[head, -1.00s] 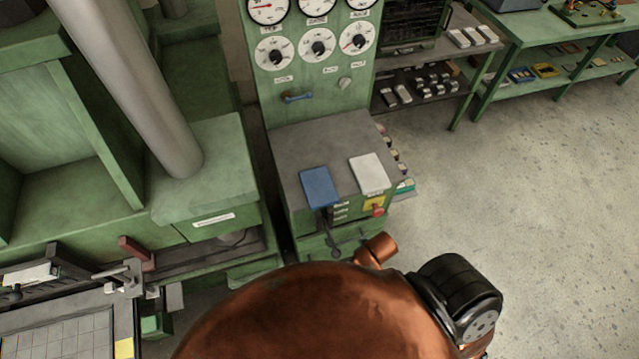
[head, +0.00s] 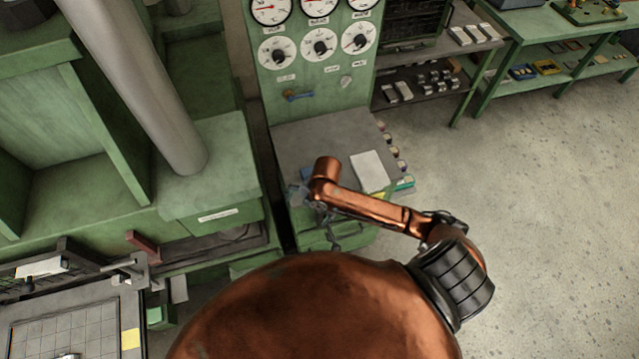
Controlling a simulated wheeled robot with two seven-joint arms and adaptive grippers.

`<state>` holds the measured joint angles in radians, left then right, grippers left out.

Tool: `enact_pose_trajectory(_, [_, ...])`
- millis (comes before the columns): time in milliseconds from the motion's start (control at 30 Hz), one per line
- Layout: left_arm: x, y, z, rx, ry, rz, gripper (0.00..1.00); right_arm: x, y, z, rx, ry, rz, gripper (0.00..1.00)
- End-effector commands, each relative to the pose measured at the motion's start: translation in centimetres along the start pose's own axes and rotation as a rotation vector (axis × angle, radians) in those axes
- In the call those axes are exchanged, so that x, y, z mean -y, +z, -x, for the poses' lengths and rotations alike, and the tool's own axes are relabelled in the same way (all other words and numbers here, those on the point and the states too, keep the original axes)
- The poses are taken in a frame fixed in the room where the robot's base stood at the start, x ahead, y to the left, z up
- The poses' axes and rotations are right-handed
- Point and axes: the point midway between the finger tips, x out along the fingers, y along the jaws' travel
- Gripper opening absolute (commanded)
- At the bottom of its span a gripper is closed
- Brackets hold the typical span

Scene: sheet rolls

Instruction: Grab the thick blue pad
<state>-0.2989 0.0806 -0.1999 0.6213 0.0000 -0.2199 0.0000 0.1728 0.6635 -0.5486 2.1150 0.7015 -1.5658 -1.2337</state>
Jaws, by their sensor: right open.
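The blue pad (head: 306,173) lies on the grey top of a green cabinet below the gauge panel. Only a small part of it shows, since my right wrist and gripper cover most of it. My right gripper (head: 302,194) is open at the pad's place, below the copper wrist. Its fingers are small and partly hidden, and I cannot tell whether they touch the pad. My left gripper is not in view.
A white pad (head: 369,171) lies on the cabinet top (head: 345,133), just right of my right wrist. The gauge panel (head: 318,75) rises behind. A thick grey pipe (head: 140,85) stands at left. Open floor (head: 520,230) lies at right.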

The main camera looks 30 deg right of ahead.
Motion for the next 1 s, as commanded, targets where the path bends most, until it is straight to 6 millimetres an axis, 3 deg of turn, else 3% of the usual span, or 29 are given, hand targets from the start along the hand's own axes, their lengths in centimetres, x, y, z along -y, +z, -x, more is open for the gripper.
enact_pose_trajectory(33, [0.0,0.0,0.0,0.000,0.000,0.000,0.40,-1.2,2.0,0.8,0.024,-0.037,0.151,1.00])
enact_pose_trajectory(200, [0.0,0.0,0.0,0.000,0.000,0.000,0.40,-3.1,7.4,3.5,0.031,-0.162,0.554,1.00])
enact_pose_trajectory(400, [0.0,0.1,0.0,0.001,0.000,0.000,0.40,-4.0,11.8,6.8,0.017,-0.244,0.790,1.00])
enact_pose_trajectory(567, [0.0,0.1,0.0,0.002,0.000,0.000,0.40,-4.0,12.9,7.2,0.006,-0.262,0.846,1.00])
enact_pose_trajectory(1000, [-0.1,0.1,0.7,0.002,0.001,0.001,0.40,-3.2,12.6,2.9,0.003,-0.261,0.848,1.00])
